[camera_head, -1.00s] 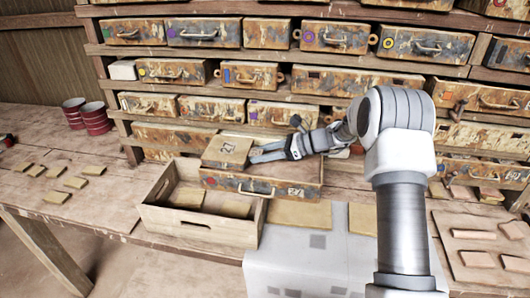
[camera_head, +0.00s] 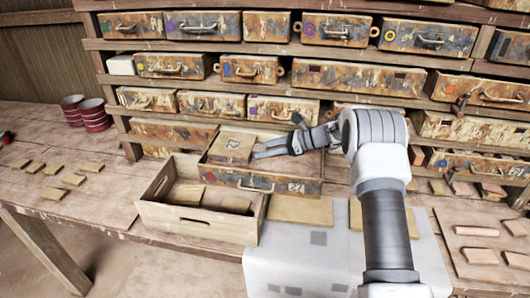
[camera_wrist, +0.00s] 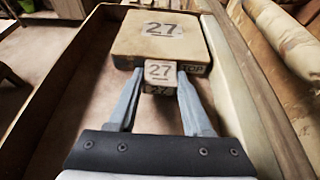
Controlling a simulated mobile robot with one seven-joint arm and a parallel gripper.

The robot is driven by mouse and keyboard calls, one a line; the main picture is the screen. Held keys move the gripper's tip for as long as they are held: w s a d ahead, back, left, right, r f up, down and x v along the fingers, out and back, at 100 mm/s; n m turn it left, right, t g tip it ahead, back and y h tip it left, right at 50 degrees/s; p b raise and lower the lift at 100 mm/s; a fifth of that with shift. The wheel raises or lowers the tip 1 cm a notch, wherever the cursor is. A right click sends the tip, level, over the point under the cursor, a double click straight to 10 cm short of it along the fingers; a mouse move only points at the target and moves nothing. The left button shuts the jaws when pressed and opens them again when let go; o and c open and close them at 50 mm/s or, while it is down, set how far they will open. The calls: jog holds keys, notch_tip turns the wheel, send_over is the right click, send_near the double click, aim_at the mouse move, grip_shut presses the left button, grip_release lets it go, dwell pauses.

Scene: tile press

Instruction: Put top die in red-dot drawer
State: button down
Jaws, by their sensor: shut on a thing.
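The top die is a flat tan block (camera_head: 232,147) marked 27. The die is inside the outline of a pulled-out, rust-stained drawer (camera_head: 258,183). I cannot tell whether it touches the drawer floor.
An open wooden crate (camera_head: 195,223) with tan pieces stands just left of the drawer. Drawers with coloured marks fill the rack (camera_head: 300,90) behind. Red tins (camera_head: 93,115) and tan tiles (camera_head: 55,170) are at left. A pale block (camera_head: 315,250) stands in front.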

jog(key=shift+r, duration=0.2)
jog(key=shift+f, duration=0.15)
jog(key=shift+c, duration=1.6)
grip_release()
jog(key=shift+f, duration=0.1)
